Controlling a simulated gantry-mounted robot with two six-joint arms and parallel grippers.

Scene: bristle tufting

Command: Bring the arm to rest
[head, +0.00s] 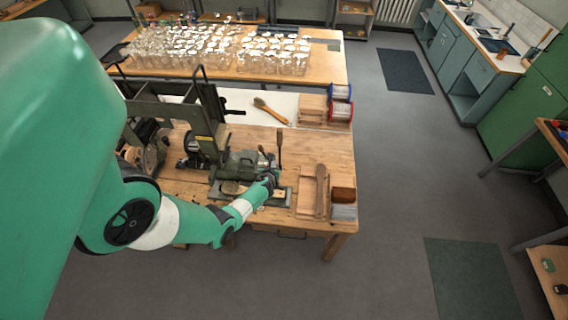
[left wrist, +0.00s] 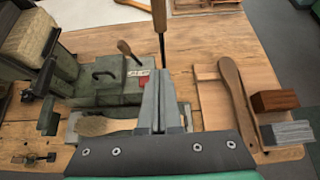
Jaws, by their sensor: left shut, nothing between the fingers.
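My left arm, green and white, comes in from the left in the head view and reaches over the front of the wooden workbench (head: 333,150). My left gripper (head: 275,178) is beside the grey-green tufting machine (head: 240,163). In the left wrist view my left gripper (left wrist: 160,80) has its fingers together with nothing between them. A wooden-handled tool (left wrist: 160,20) stands upright behind the fingertips in that view. A wooden brush body (left wrist: 103,126) lies on the machine's plate, left of the fingers. My right gripper is not in view.
A wooden tray (head: 308,198) with a long-handled brush body (head: 321,187) lies right of the gripper, beside a brown block (head: 343,194) and a grey block (head: 343,212). Behind are a brush (head: 270,110) and wire spools (head: 341,110). Open floor lies right of the bench.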

